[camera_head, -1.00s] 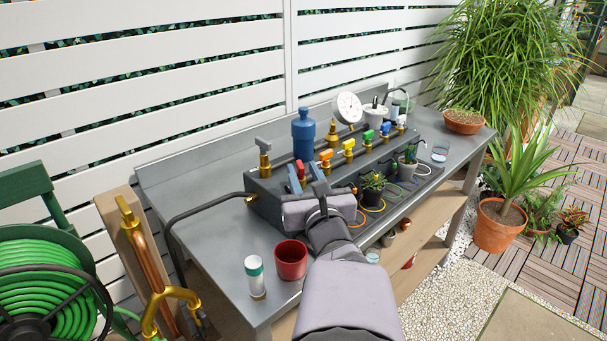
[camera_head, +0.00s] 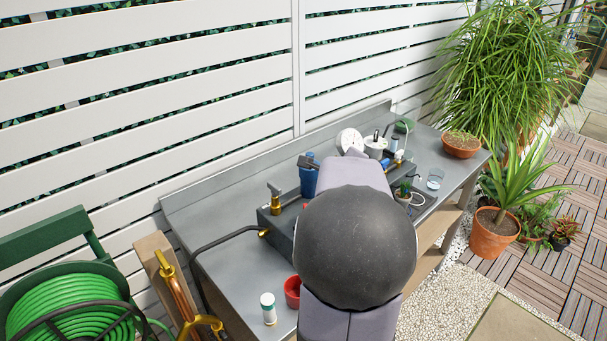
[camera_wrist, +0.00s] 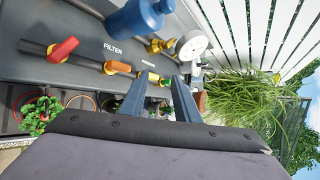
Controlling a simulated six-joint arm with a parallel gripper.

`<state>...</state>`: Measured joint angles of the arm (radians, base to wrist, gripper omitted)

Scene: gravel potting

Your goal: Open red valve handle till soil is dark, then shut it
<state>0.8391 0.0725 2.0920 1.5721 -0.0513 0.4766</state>
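The red valve handle (camera_wrist: 64,50) shows at the upper left of the wrist view, slanted across its pipe. In the head view only a small red patch (camera_head: 306,206) shows beside my arm. My gripper (camera_wrist: 159,82) is open, its two blue-grey fingers apart with nothing held between them. It is to the right of the red handle in the wrist view, near the yellow-green valve, and apart from the red handle. A potted plant (camera_wrist: 40,112) stands below the red handle in the wrist view; its soil is too covered and small to judge. My arm hides most valves in the head view.
The blue filter (camera_wrist: 135,18) and white gauge (camera_wrist: 190,46) stand behind the valve row. An orange handle (camera_wrist: 117,68) lies between red and my fingers. A red pot (camera_head: 292,290) and white-green bottle (camera_head: 268,309) stand at the bench's front left.

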